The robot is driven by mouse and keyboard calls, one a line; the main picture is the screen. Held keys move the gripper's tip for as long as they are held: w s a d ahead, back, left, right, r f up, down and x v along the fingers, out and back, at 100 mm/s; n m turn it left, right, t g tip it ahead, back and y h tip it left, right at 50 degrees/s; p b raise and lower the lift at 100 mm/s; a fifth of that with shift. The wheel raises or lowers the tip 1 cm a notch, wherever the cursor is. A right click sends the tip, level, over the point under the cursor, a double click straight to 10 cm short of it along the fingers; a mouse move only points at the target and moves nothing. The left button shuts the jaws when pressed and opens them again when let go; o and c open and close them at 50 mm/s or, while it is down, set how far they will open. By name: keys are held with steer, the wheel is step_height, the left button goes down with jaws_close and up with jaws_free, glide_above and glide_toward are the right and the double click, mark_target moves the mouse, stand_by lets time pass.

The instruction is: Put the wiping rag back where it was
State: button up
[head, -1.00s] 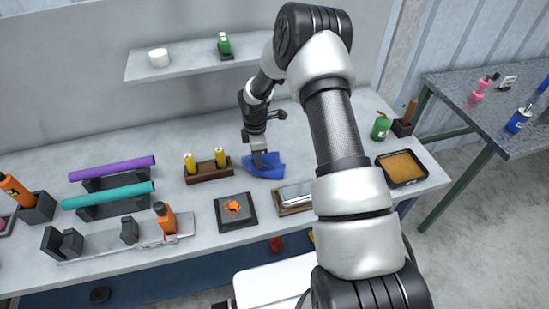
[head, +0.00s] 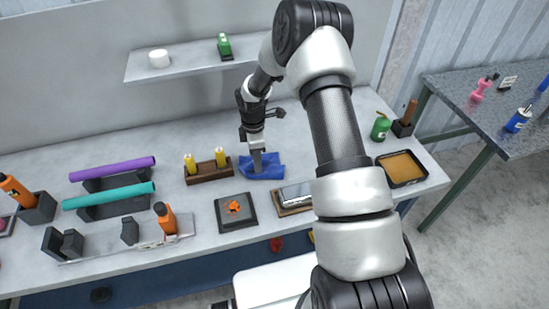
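The blue wiping rag (head: 272,170) lies on the grey workbench, just right of a wooden block holding two yellow pieces. It looks spread rather flat, with uneven edges. My gripper (head: 257,168) points down over the rag, its fingertips at the rag's middle. The fingers are small and seen edge-on, so I cannot tell whether they are open, shut or gripping cloth.
The wooden block with yellow pieces (head: 208,172) stands close on the left. A dark square plate with an orange piece (head: 234,210) is in front, and a tray with a metal item (head: 296,196) is front right. A shelf (head: 193,65) hangs behind.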

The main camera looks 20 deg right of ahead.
steer(key=s+a+r, duration=0.1)
steer(key=a+r, duration=0.2)
steer(key=r, duration=0.5)
steer(key=shift+s+r, duration=0.25)
steer(key=shift+s, duration=0.1)
steer(key=shift+a, duration=0.1)
steer(key=c, duration=0.3)
steer(key=shift+s+d+f, duration=0.15)
steer(key=shift+d+f, duration=0.05)
steer(key=shift+f, duration=0.15)
steer(key=c, duration=0.4)
steer(key=f, duration=0.1)
steer(key=s+d+f, duration=0.1)
steer(key=f, duration=0.1)
steer(key=s+d+f, duration=0.1)
steer(key=f, duration=0.1)
steer(key=shift+d, duration=0.15)
jaws_close()
steer(key=shift+f, duration=0.5)
steer(key=shift+f+b, duration=0.1)
steer(key=shift+b, duration=0.2)
